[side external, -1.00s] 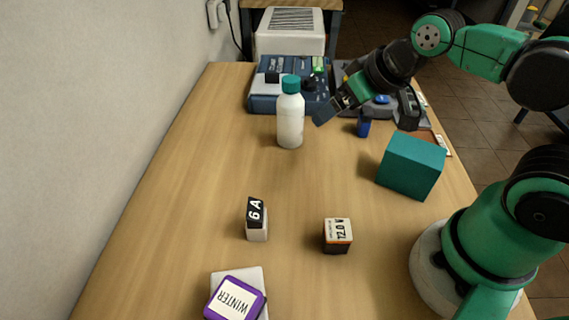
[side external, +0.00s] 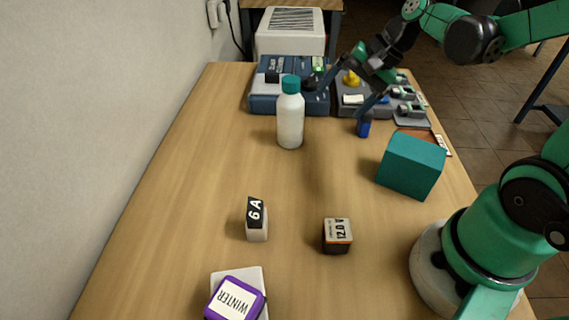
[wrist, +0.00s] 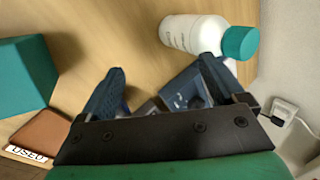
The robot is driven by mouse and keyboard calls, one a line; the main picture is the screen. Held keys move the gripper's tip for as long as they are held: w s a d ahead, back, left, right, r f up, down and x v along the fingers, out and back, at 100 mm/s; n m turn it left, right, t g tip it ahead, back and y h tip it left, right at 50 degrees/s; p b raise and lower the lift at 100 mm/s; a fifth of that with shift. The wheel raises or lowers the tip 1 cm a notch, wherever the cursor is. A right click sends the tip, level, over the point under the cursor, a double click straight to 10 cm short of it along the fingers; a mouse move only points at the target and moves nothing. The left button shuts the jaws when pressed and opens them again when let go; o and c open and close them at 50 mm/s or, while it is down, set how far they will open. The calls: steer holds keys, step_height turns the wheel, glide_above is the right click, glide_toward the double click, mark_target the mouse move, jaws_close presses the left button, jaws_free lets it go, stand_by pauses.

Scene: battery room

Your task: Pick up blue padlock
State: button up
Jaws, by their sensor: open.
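The blue padlock (side external: 364,127) is a small blue block standing on the table in the side view, just in front of the grey tray (side external: 350,110). My gripper (side external: 343,98) hangs above the back of the table, its jaws open and empty. In the side view its right fingertip overlaps the top of the padlock; I cannot tell whether they touch. In the wrist view my gripper (wrist: 162,66) shows two dark blue fingers spread apart with bare table between their tips. There the padlock is mostly hidden; a sliver of blue beside the left finger may be it.
A white bottle with a teal cap (side external: 290,118) stands left of my gripper. A teal box (side external: 411,166) is in front and to the right. A blue equipment panel (side external: 262,98) lies behind. Small labelled blocks stand nearer. The table's middle is clear.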

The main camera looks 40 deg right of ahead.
mark_target(366, 115)
steer(key=d+f+m+t+y, duration=0.1)
steer(key=d+f+m+y, duration=0.1)
steer(key=d+m, duration=0.2)
steer(key=s+d+f+m+t+y, duration=0.1)
steer(key=d+f+m+y, duration=0.1)
steer(key=d+m, duration=0.2)
steer(key=s+d+f+m+t+y, duration=0.1)
steer(key=d+f+m+t+y, duration=0.1)
steer(key=d+m, duration=0.2)
steer(key=shift+s+d+f+m, duration=0.2)
steer(key=shift+d+m, duration=0.15)
steer(key=shift+m, duration=0.45)
steer(key=shift+s+d+f, duration=0.2)
steer(key=shift+s, duration=0.05)
steer(key=shift+f+m, duration=0.15)
steer(key=shift+m, duration=0.15)
steer(key=shift+x, duration=2.65)
jaws_close()
steer(key=shift+r, duration=0.2)
